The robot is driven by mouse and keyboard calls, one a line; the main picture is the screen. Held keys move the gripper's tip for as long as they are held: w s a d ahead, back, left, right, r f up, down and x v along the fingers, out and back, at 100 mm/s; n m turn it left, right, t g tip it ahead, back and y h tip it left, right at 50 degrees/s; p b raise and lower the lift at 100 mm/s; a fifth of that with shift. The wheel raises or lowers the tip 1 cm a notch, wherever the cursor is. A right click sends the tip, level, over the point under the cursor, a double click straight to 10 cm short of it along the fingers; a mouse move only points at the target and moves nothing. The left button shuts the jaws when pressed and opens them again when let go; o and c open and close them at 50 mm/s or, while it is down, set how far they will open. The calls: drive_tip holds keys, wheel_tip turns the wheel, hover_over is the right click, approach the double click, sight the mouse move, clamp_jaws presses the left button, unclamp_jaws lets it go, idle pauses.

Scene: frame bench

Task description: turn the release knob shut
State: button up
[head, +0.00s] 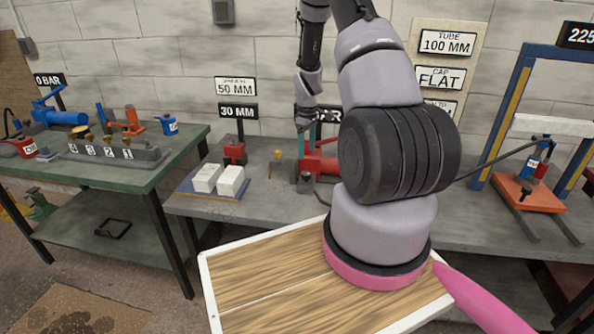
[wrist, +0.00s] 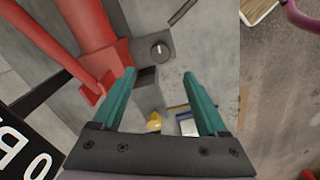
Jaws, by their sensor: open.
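A dark round knob (wrist: 160,49) with a pale pointer mark sits on a grey surface beside a red pump body (wrist: 92,30) in the wrist view; I take it as the release knob. Its pointer looks roughly in line with the picture's vertical. My gripper (wrist: 159,75) is open, with its two teal fingers apart and nothing between the tips. The knob shows just beyond the fingertips, apart from them. In the head view the red pump (head: 318,166) stands on the grey bench, with my gripper (head: 303,124) above it.
A grey block (wrist: 148,92) and a brass piece (wrist: 155,121) lie below the fingers. A red lever (wrist: 55,50) runs close on the left. White blocks (head: 231,181) on a blue tray stand left of the pump. A blue press frame (head: 512,105) stands at right.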

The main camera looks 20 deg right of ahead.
sight(306, 173)
wheel_tip(306, 173, down, 10)
drive_tip(key=shift+r, duration=0.1)
idle(0.4)
clamp_jaws()
